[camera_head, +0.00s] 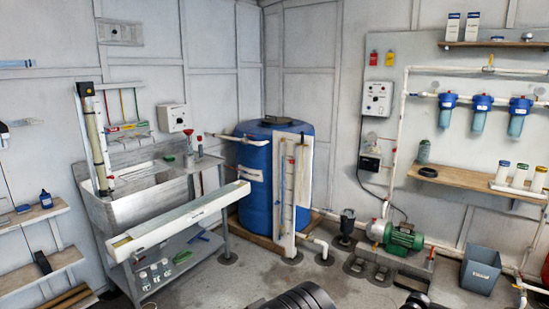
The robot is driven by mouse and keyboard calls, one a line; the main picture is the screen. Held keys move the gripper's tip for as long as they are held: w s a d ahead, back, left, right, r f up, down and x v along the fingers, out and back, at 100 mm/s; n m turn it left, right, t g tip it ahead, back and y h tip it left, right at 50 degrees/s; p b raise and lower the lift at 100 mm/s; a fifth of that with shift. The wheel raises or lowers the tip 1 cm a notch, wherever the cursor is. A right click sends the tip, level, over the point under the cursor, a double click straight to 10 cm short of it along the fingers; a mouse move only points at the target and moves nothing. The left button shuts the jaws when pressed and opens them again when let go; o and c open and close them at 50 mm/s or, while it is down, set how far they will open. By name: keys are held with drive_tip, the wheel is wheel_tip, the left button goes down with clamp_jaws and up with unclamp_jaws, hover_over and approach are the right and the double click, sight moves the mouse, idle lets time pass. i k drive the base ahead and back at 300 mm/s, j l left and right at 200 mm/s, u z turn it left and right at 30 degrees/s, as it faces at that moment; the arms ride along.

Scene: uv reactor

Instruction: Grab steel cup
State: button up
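I cannot clearly identify a steel cup in this view. A small greyish, metallic-looking round item (527,37) sits on the upper right wall shelf; it is too small to tell what it is. A low dark round item (428,171) lies on the lower right wall shelf, also unclear. My gripper's fingers are not recognisable in the view. Dark ribbed parts at the bottom edge look like my own arm.
A metal sink bench (140,205) with a long white trough (180,222) stands left. A blue tank (258,190), a green pump (404,238) and a grey bin (480,270) stand along the back and right. Wooden shelves (460,183) hold bottles. Some concrete floor (240,283) is clear.

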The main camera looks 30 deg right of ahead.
sight(188, 159)
drive_tip(key=z, duration=0.35)
drive_tip(key=i+l, duration=0.15)
drive_tip(key=i, duration=0.4)
drive_tip(key=i+l+u, duration=0.15)
drive_tip(key=i, duration=0.45)
drive_tip(key=i+l, duration=0.25)
drive_tip(key=i, duration=0.3)
drive_tip(key=i+l+u, duration=0.15)
drive_tip(key=i, duration=0.4)
drive_tip(key=i+l, duration=0.35)
drive_tip(key=i, duration=0.2)
drive_tip(key=i+l+u, duration=0.15)
drive_tip(key=i+l, duration=0.15)
drive_tip(key=i, duration=0.25)
